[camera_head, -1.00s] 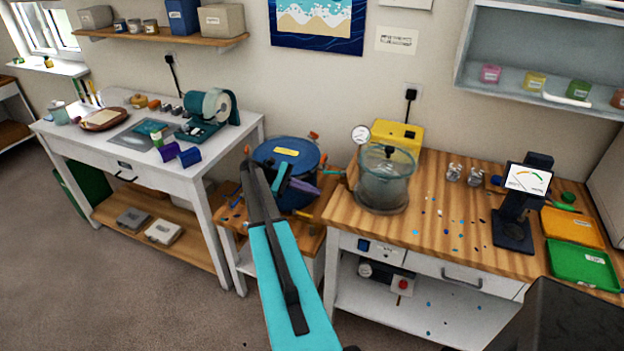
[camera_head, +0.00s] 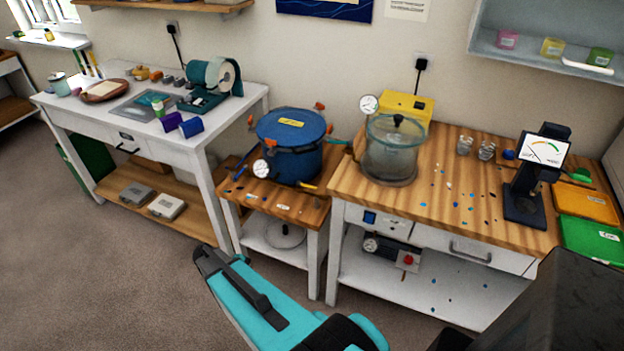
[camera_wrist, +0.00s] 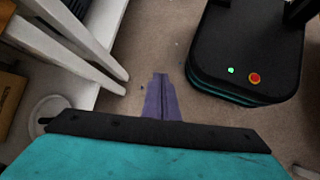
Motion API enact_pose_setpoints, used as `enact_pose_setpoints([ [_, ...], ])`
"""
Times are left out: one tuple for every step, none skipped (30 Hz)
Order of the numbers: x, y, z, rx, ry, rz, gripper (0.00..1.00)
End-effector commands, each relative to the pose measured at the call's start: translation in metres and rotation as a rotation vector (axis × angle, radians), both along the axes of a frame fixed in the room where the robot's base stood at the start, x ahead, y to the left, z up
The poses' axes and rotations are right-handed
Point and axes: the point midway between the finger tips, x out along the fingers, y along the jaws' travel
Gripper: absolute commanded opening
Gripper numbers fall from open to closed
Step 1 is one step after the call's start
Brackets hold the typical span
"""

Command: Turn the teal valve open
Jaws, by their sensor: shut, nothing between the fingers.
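A small teal handle (camera_head: 338,141), which looks like the valve, sticks out between the blue pot (camera_head: 290,150) and the clear chamber (camera_head: 392,150). It is small here, and I cannot tell its turn position. My gripper (camera_wrist: 160,78) shows in the wrist view with its purple fingers shut and empty, above bare floor. In the head view only my teal arm shows, low in front of the small table; the fingers are hidden there. The gripper is well below and apart from the handle. The valve does not show in the wrist view.
The blue pot stands on a small wooden-topped table (camera_head: 278,203) with a gauge (camera_head: 262,168). The wooden bench (camera_head: 440,220) is to the right, with a gauge stand (camera_head: 528,205). A white table (camera_head: 180,148) is left. Floor (camera_head: 120,270) is free at front left.

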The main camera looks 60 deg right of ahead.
Motion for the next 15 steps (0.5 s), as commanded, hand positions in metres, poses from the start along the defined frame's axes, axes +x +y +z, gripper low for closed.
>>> enact_pose_setpoints([
  [-0.015,0.024,-0.011,0.02,-0.014,-0.004,0.0],
  [-0.019,0.036,-0.017,0.031,-0.026,-0.01,0.0],
  [-0.027,0.052,-0.024,0.046,-0.04,-0.019,0.0],
  [-0.033,0.063,-0.03,0.058,-0.051,-0.027,0.0],
  [-0.038,0.075,-0.034,0.068,-0.06,-0.034,0.0],
  [-0.046,0.09,-0.041,0.083,-0.073,-0.047,0.0],
  [-0.053,0.101,-0.045,0.093,-0.081,-0.055,0.0],
  [-0.059,0.112,-0.049,0.105,-0.09,-0.066,0.0],
  [-0.068,0.127,-0.054,0.118,-0.1,-0.08,0.0],
  [-0.074,0.137,-0.058,0.128,-0.108,-0.09,0.0],
  [-0.081,0.147,-0.061,0.138,-0.116,-0.102,0.0],
  [-0.091,0.161,-0.065,0.15,-0.123,-0.118,0.0],
  [-0.097,0.17,-0.068,0.16,-0.13,-0.13,0.0],
  [-0.103,0.179,-0.07,0.167,-0.136,-0.141,0.0],
  [-0.112,0.19,-0.073,0.178,-0.142,-0.158,0.0],
])
